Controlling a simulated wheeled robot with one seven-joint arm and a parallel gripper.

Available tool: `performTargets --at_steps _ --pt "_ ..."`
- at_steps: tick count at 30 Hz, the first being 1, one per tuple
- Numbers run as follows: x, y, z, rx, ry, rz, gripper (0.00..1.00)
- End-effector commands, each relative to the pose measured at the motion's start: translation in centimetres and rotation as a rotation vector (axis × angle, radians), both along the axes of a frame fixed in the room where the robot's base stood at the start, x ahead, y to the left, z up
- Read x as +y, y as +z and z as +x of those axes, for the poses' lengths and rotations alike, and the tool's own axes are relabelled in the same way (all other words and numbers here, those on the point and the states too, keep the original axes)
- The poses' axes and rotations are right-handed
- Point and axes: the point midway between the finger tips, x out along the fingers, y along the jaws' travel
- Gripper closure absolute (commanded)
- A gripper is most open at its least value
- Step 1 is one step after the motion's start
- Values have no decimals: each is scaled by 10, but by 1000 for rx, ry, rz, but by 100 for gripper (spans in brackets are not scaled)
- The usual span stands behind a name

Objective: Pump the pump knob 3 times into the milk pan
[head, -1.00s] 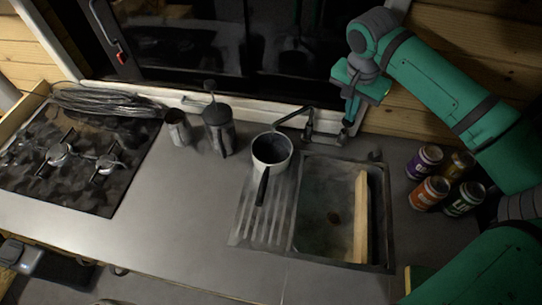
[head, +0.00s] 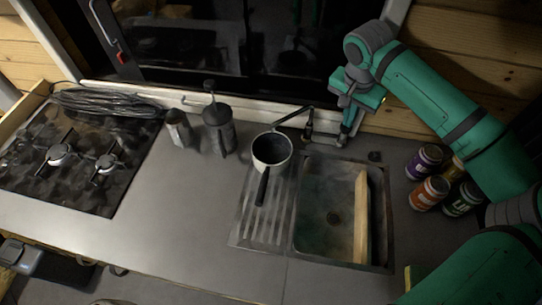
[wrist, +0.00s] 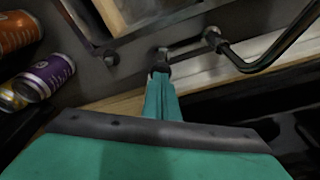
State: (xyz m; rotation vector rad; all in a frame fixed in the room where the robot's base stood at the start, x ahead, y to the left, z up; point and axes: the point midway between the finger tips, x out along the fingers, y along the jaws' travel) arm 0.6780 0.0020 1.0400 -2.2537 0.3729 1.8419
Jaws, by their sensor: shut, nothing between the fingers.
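The milk pan (head: 271,163), pale outside and dark inside, stands on the ribbed drainboard left of the sink, its black handle toward the front. The dark faucet (head: 308,127) at the sink's back edge reaches left over the pan's rim; its bent spout also shows in the wrist view (wrist: 240,62). My gripper (head: 346,143) is shut and empty, pointing down behind the sink, right of the faucet. In the wrist view its fingertips (wrist: 160,68) are at what looks like the pump knob (wrist: 164,54). Whether they touch it, I cannot tell.
The sink (head: 318,215) holds a wooden board (head: 361,215). Several cans, among them a purple one (head: 424,160), stand on the right. A dark pot (head: 218,130), a metal jug (head: 179,130) and the stove (head: 75,160) are left. The middle counter is clear.

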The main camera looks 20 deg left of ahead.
Motion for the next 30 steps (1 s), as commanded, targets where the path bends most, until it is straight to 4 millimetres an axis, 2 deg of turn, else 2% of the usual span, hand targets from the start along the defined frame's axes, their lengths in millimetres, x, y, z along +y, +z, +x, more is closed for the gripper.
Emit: performTargets --at_steps 5,30 --pt "0 2 0 2 0 1 100" --pt "0 43 0 1 0 0 100"
